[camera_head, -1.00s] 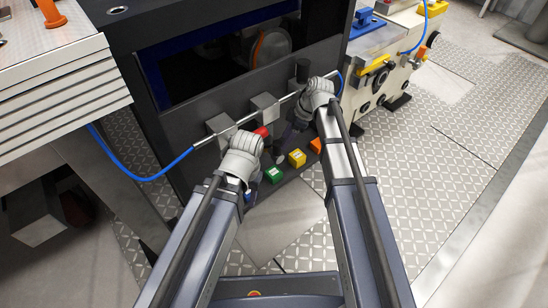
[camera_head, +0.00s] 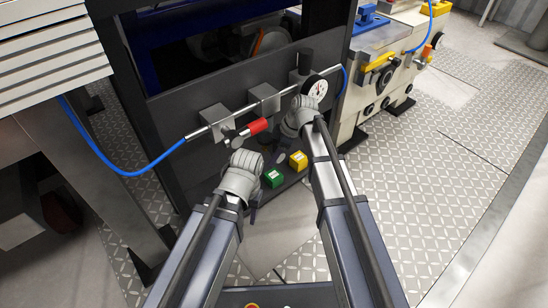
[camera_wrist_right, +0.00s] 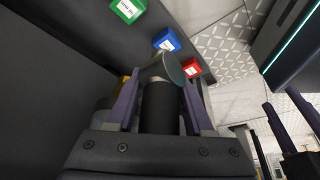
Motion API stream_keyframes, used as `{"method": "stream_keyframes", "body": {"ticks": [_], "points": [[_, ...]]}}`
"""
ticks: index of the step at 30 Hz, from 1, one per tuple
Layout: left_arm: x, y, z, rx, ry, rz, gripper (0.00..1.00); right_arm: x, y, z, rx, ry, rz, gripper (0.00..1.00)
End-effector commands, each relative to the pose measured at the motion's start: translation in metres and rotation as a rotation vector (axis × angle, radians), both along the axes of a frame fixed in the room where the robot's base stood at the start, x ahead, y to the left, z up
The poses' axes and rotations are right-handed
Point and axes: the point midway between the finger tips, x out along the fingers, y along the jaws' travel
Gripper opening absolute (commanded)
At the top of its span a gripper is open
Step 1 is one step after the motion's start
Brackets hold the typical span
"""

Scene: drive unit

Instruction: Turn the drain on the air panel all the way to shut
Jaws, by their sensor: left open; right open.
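The air panel shows in the head view as a pipe with grey blocks, a gauge (camera_head: 315,88) and a red-handled lever (camera_head: 258,127). The red handle lies roughly along the pipe. My right gripper (camera_head: 284,143) is below the gauge, its fingers mostly hidden behind its own wrist. In the right wrist view my right gripper (camera_wrist_right: 157,82) is open, one finger on each side of a dark cylinder with a round grey end (camera_wrist_right: 174,68). I cannot tell whether they touch it, or how far the drain is turned. My left gripper (camera_head: 253,199) is open and empty, below the lever.
A green block (camera_head: 274,178) and a yellow block (camera_head: 298,160) sit on the ledge below the pipe. The right wrist view also shows a blue block (camera_wrist_right: 167,40) and a red block (camera_wrist_right: 192,67). A blue hose (camera_head: 130,172) hangs at the left. A cream machine (camera_head: 385,75) stands right.

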Motion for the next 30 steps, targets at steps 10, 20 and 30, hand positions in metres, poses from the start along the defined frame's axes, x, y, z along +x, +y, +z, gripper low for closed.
{"method": "stream_keyframes", "body": {"ticks": [10,20,30], "points": [[0.0000,0.0000,0.0008,0.000,0.000,0.000,0.50,-0.0001,0.0001,0.0008,0.000,0.000,0.000,0.31],[0.0000,0.0000,0.0008,0.000,0.000,0.000,0.50,-0.0002,0.0000,0.0008,0.000,0.000,0.000,0.00],[0.0000,0.0000,0.0007,0.000,0.000,0.000,0.50,-0.0002,-0.0001,0.0007,0.000,0.000,0.001,0.00]]}}
